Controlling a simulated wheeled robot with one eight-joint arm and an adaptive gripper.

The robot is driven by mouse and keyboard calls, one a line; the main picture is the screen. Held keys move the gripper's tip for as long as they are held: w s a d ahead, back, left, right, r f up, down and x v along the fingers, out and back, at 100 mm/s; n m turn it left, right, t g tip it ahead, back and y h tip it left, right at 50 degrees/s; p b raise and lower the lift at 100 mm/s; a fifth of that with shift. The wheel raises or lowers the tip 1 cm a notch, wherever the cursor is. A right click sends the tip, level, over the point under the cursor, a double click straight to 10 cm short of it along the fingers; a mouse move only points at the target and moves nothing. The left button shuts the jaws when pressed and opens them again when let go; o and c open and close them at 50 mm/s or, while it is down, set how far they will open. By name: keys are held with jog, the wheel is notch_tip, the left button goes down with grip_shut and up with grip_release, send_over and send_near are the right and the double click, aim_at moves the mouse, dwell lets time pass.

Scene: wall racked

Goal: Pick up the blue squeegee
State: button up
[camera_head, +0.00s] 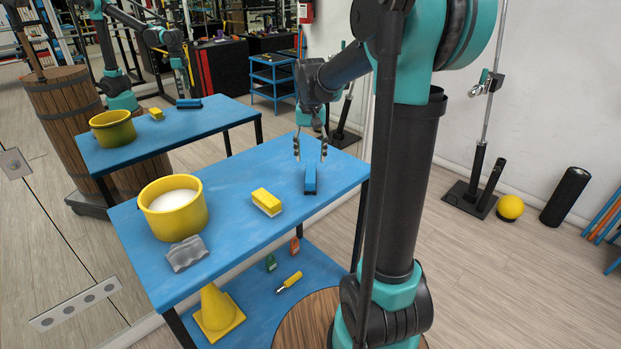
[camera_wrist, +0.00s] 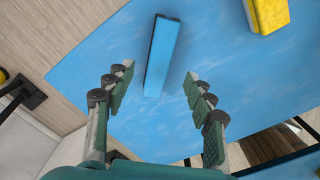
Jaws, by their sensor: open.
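The blue squeegee (camera_head: 310,180) is a narrow blue bar with a dark edge, lying on the blue table (camera_head: 237,205) near its right end. In the wrist view the blue squeegee (camera_wrist: 161,56) lies ahead of my gripper, lengthwise between the lines of the fingers. My gripper (camera_head: 310,153) hangs above the table at the squeegee's far end, fingers pointing down. In the wrist view my gripper (camera_wrist: 158,80) is open, with a wide gap and nothing between its fingers. The squeegee's underside is hidden.
A yellow sponge-like block (camera_head: 267,201), a yellow pot (camera_head: 174,211) with white contents and a crumpled grey item (camera_head: 187,253) share the tabletop. The lower shelf holds a yellow cone (camera_head: 217,312) and small tools. A mirror behind reflects the table and arm.

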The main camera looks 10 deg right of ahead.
aim_at(310, 171)
notch_tip(310, 171, down, 3)
jog(key=shift+r, duration=0.2)
jog(key=f, duration=0.4)
jog(key=shift+w, duration=0.4)
jog(key=shift+f, duration=0.6)
jog(key=shift+c, duration=0.3)
grip_shut()
